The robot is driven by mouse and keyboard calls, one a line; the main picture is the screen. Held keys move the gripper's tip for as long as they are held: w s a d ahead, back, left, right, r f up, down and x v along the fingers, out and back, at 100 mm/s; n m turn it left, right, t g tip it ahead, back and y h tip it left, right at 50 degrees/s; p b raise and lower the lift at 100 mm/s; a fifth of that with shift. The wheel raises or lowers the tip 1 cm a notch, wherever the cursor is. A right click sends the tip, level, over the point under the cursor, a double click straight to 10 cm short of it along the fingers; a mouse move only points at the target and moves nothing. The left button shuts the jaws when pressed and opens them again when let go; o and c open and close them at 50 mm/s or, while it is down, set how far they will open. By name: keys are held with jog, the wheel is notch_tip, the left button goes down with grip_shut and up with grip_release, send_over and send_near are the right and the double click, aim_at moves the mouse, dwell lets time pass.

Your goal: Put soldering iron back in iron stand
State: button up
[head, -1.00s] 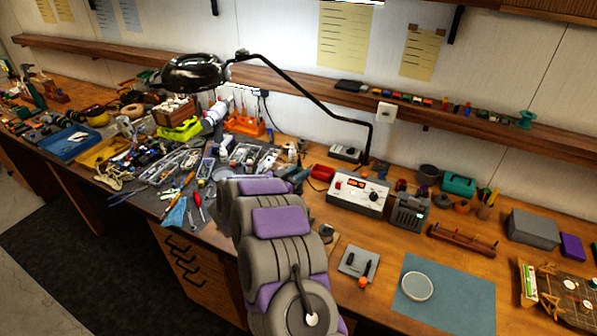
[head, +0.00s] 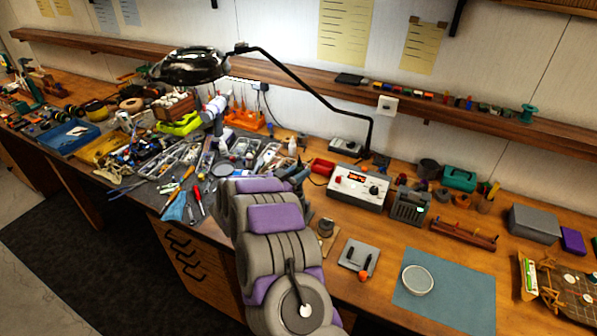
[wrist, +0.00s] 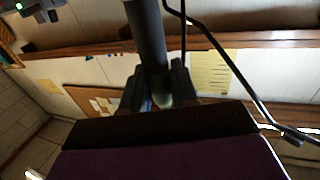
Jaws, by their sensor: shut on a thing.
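In the wrist view my gripper (wrist: 158,90) is shut on a thick dark cylinder (wrist: 146,35), which looks like the soldering iron's handle. The cylinder stands out upward from between the fingers, with a pale rounded end low between them. In the head view my gripper is mostly hidden behind my own arm, near the cluttered middle of the bench, and the iron cannot be made out. I cannot tell for sure which item is the iron stand. A small dark round holder on a wooden base (head: 326,232) stands just right of my arm.
A white station with a lit red display (head: 359,188) stands behind, right of my arm. A grey plate with small tools (head: 358,256) and a blue mat (head: 450,290) lie at the right. A black lamp arm (head: 310,90) crosses above. Tools crowd the bench at left.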

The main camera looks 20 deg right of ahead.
jog(key=shift+f, duration=0.65)
jog(key=o, duration=1.4)
jog(key=shift+o, duration=0.2)
jog(key=shift+s+a+r+p, duration=0.15)
jog(key=shift+s+a+r, duration=0.25)
jog(key=shift+a, duration=0.7)
jog(key=shift+s+a+r+p, duration=0.15)
jog(key=shift+s+a+r, duration=0.25)
jog(key=shift+a, duration=0.7)
jog(key=shift+s+a+r+p, duration=0.2)
jog(key=shift+s+a, duration=0.25)
jog(key=shift+a, duration=0.65)
